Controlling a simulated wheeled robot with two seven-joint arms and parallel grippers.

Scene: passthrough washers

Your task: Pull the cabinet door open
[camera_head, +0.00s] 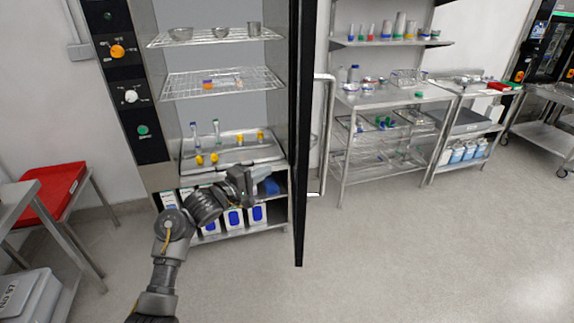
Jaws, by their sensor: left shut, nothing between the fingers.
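The cabinet door (305,130) stands swung open to the right of the cabinet (150,125) and shows nearly edge-on as a tall dark slab. Its long metal handle (329,140) is on the far right side of it. The cabinet's inside is exposed. My left arm reaches up from the bottom, and my left gripper (266,176) is in front of the lower cabinet opening, left of the door. It is shut and empty. I cannot tell whether it touches the door. My right gripper is out of view.
Wire shelves (222,83) inside hold bowls and small bottles. White and blue containers (233,218) stand on the cabinet's bottom shelf. A table with a red tray (48,190) is at the left. Steel racks (385,97) stand at the right. The floor at the right front is clear.

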